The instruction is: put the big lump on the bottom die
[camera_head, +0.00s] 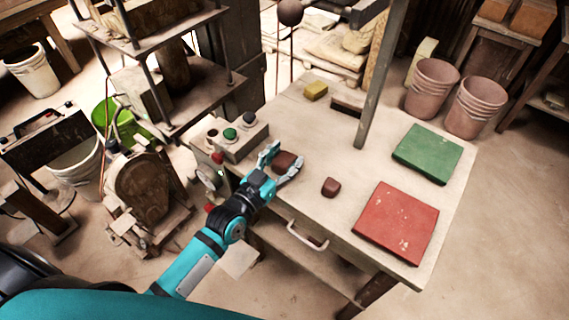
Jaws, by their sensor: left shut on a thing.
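My left gripper (283,162) is over the near left part of the table. It is shut on a dark brown lump (286,160), which looks like the bigger of two; the fingers partly hide it. I cannot tell whether it touches the tabletop. A smaller brown lump (331,187) lies apart on the table to the right. The press (208,107), a metal frame with posts and plates, stands at the upper left. I cannot clearly make out the bottom die in it. My right gripper is not in view.

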